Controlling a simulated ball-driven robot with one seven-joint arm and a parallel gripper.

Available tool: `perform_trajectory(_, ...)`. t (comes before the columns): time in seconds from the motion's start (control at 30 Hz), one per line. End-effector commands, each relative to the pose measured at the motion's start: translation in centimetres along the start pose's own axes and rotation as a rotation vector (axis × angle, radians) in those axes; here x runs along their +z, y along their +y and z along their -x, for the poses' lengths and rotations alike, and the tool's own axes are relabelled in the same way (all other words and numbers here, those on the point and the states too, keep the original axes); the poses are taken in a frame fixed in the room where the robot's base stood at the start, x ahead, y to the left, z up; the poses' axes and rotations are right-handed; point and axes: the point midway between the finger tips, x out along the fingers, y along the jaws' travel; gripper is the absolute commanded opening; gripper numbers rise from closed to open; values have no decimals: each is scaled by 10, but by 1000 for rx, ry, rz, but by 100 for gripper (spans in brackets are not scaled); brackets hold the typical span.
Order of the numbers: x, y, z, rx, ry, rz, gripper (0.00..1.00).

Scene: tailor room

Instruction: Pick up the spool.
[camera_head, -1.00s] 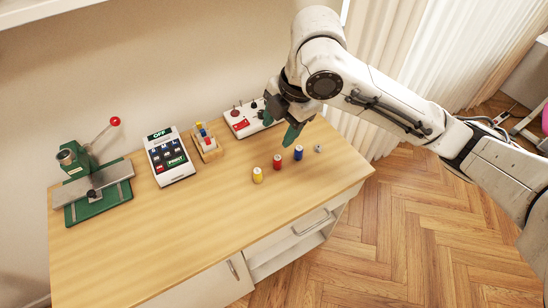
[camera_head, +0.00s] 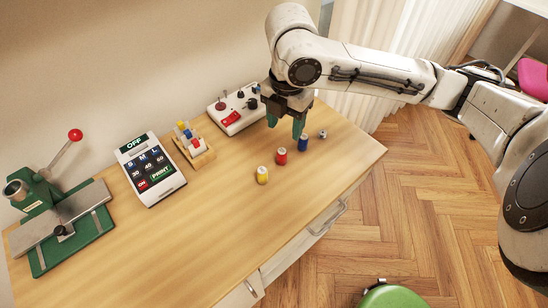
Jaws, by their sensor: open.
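Three spools stand upright in a slanting row on the wooden table top: a yellow spool (camera_head: 262,175), a red spool (camera_head: 281,156) and a blue spool (camera_head: 303,143). The task does not say which one. A small grey piece (camera_head: 322,134) sits just right of the blue spool. My gripper (camera_head: 286,127) is open and points down, with dark green fingers. It appears above and behind the red and blue spools, with nothing visible between its fingers. I cannot tell its exact height or whether it touches anything.
A wooden rack (camera_head: 200,156) with small spools stands behind on the table, between a keypad device (camera_head: 152,172) and a white control box (camera_head: 236,112) with a red switch. A green press (camera_head: 65,228) is at the left. The table's front middle is clear. A green seat (camera_head: 392,297) is below.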

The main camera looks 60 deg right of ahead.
Motion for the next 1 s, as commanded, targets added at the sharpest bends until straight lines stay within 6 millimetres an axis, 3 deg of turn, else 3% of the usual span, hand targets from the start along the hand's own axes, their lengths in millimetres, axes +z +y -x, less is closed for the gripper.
perform_trajectory(0.4,0,-1,-53,-2,2,-2,56)
perform_trajectory(0.67,0,0,-72,-1,1,-1,56)
perform_trajectory(1.0,1,-1,-115,-1,0,-1,56)
